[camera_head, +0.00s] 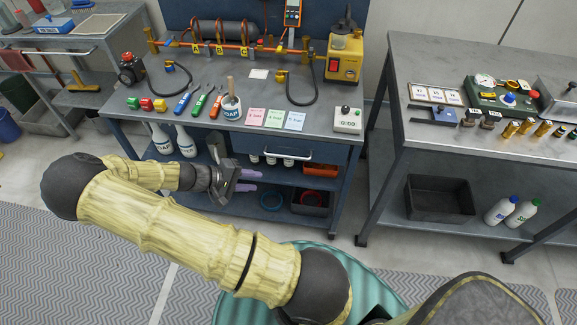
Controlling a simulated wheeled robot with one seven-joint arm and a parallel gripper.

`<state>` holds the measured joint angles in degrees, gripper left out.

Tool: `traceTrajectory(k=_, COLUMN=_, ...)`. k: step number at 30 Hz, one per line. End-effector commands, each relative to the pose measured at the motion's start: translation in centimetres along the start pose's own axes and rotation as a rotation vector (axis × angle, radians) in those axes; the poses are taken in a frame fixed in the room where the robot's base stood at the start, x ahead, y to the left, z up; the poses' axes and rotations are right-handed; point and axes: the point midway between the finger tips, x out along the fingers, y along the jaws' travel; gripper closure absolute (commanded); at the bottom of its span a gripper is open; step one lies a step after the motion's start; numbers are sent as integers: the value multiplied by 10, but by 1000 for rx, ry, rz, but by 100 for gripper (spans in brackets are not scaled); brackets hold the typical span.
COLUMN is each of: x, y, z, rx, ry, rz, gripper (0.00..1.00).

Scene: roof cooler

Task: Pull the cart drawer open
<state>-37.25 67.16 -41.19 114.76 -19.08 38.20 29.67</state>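The cart (215,128) is a blue-grey bench with a worktop and lower shelves. Its drawer (325,152) sits under the right half of the worktop, with a pale bar handle (288,154) across its front. The drawer front looks flush with the cart, so it appears shut. My gripper (252,180) is in front of the cart, left of and lower than the handle in the picture. Its two purple-tipped fingers point right and are spread apart with nothing visible between them. It appears apart from the handle; the exact depth gap is hard to tell.
The worktop holds a valve rig (230,48), a mortar (231,107), coloured cards (275,118) and a timer box (347,120). White bottles (186,141) and a bin (312,198) stand on lower shelves. Another bench (425,65) stands right, across a narrow floor gap.

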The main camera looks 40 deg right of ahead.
Motion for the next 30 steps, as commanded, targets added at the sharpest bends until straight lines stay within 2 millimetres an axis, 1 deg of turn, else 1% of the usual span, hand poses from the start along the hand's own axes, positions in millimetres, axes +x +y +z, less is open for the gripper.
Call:
traceTrajectory(k=1, x=13, y=-15, z=-13, rx=-3, ry=16, rz=78, gripper=68)
traceTrajectory(k=3, x=20, y=-21, z=-27, rx=5, ry=40, rz=176, gripper=68)
traceTrajectory(k=6, x=24, y=-27, z=-45, rx=17, ry=82, rz=307, gripper=68)
traceTrajectory(k=10, x=21, y=-30, z=-62, rx=29, ry=129, rz=422, gripper=68)
traceTrajectory(k=14, x=18, y=-30, z=-67, rx=36, ry=148, rz=464, gripper=68)
traceTrajectory(k=23, x=18, y=-28, z=-67, rx=35, ry=147, rz=463, gripper=68)
traceTrajectory(k=26, x=21, y=-27, z=-67, rx=35, ry=147, rz=463, gripper=68)
traceTrajectory(k=30, x=33, y=-20, z=-69, rx=35, ry=144, rz=463, gripper=68)
